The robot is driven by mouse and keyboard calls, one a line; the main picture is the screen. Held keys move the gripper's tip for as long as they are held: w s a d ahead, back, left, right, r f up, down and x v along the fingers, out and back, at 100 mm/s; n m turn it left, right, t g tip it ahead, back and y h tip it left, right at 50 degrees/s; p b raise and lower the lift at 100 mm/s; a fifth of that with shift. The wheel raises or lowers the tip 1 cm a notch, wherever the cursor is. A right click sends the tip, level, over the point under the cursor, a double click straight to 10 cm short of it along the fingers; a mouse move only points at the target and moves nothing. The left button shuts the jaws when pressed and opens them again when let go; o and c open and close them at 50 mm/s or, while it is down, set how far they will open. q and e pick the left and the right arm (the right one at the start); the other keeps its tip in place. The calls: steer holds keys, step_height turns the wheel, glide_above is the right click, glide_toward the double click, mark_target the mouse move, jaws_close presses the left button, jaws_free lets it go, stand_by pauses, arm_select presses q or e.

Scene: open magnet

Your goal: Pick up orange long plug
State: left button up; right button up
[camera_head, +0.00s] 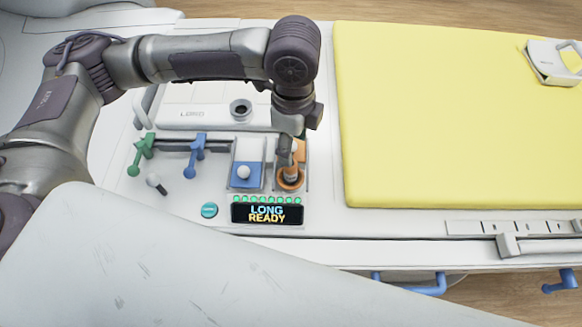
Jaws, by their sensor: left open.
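The orange plug (290,182) stands in the right-hand slot of a small two-slot holder on the white console. My left gripper (287,158) points down right above the plug and covers its upper part. The fingers are open, and I cannot tell whether they touch the plug. A blue plug with a pale round knob (245,177) sits in the left-hand slot. My right gripper is not in view.
A display (267,213) in front of the holder reads "LONG READY", with a teal button (209,210) beside it. Green (141,155) and blue (196,156) handles and a small joystick (156,184) stand to the left. A yellow pad (450,120) lies to the right.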

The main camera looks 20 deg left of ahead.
mark_target(291, 171)
arm_select(q)
step_height(291, 171, down, 2)
steer(key=shift+w+f, duration=0.1)
steer(key=shift+f, duration=0.7)
steer(key=f, duration=0.1)
steer(key=f+p, duration=0.1)
steer(key=f, duration=0.1)
steer(key=shift+s+a+f+p, duration=0.2)
steer(key=shift+s+f+p, duration=0.05)
steer(key=shift+s+p, duration=0.05)
steer(key=shift+f, duration=0.6)
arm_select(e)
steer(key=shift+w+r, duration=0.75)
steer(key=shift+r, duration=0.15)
arm_select(q)
jaws_close()
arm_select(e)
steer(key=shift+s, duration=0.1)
